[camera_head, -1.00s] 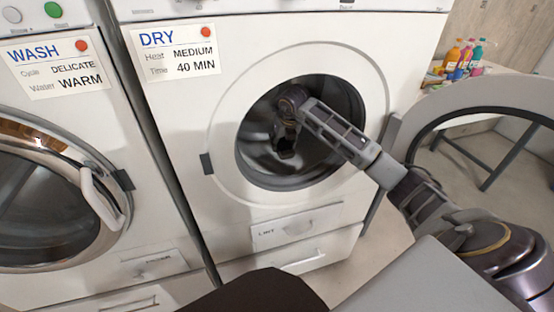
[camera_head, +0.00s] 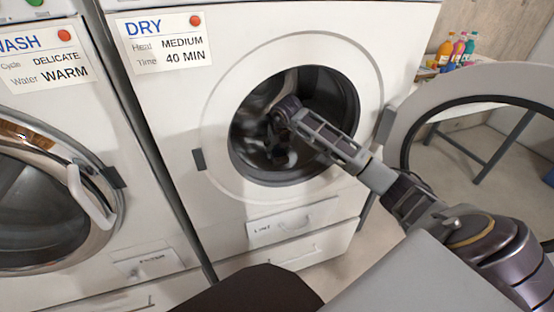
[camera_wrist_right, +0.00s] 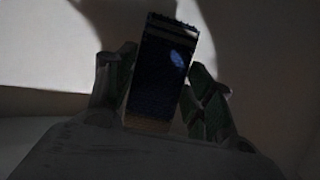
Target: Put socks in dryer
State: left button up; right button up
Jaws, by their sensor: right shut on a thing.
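The dryer (camera_head: 215,222) has a "DRY" label and stands in the middle of the head view. Its round drum opening (camera_head: 335,100) is uncovered, with the open door (camera_head: 400,110) swung to the right. My right arm reaches into the drum, and my right gripper (camera_head: 280,150) is inside it, dark and partly hard to make out. In the right wrist view my right gripper (camera_wrist_right: 160,100) is shut on a dark blue sock (camera_wrist_right: 160,70) with a lighter patch, held between the two fingers. My left gripper is not in view.
A washer (camera_head: 150,265) with a closed round glass door (camera_head: 45,215) stands to the left. Colored bottles (camera_head: 458,50) stand on a table at the upper right. A lint drawer (camera_head: 292,222) is below the drum opening.

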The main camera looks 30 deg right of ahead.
aim_at(278, 151)
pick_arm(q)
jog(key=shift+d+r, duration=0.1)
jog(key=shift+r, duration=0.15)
pick_arm(e)
jog(key=shift+f, duration=0.35)
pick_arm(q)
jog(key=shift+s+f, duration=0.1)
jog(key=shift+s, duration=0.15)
pick_arm(e)
jog(key=shift+f, duration=0.5)
jog(key=shift+f+b, duration=0.4)
jog(key=shift+f, duration=1.05)
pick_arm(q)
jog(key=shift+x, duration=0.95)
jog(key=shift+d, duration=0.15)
